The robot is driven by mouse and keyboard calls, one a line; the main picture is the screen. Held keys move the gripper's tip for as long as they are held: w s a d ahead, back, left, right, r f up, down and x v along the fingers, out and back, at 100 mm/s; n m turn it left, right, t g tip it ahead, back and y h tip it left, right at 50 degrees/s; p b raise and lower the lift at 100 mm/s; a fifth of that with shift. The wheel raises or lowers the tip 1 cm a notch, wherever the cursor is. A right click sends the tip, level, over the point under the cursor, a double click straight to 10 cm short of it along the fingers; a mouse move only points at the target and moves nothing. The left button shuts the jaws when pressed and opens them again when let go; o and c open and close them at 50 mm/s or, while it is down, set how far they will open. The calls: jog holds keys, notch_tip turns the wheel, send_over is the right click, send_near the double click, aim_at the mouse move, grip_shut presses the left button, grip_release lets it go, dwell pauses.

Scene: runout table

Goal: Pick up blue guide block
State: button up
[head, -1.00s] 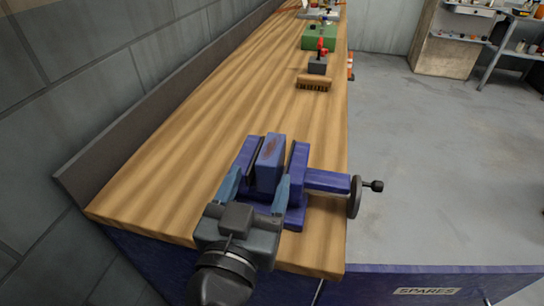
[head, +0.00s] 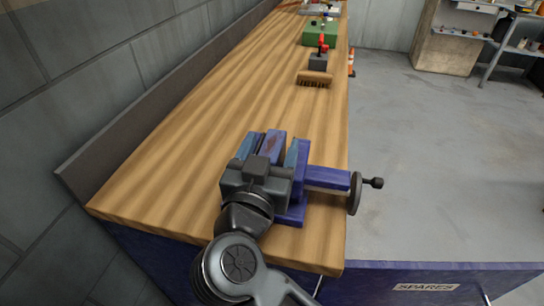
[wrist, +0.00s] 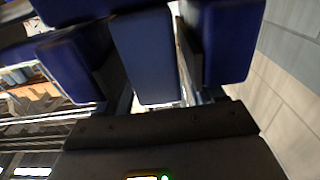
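The blue guide block (head: 273,146) stands upright between the two jaws of a blue vise (head: 325,178) on the bench's near end. Its top has a reddish mark. My gripper (head: 270,150) is open, with its bluish fingers on either side of the block. My gripper's body hides the lower front of the block and much of the vise. In the wrist view the block (wrist: 147,55) is in the middle, with a vise jaw (wrist: 66,66) to the left and another (wrist: 222,40) to the right. Whether the fingers touch the block cannot be told.
The vise's handwheel (head: 355,192) sticks out past the bench's right edge. A brush (head: 314,78), a dark block with a red top (head: 319,60) and a green box (head: 319,34) stand farther along the wooden bench (head: 215,110). The bench between is clear.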

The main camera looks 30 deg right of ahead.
grip_shut()
dwell(0.4)
jog(key=shift+r, duration=0.15)
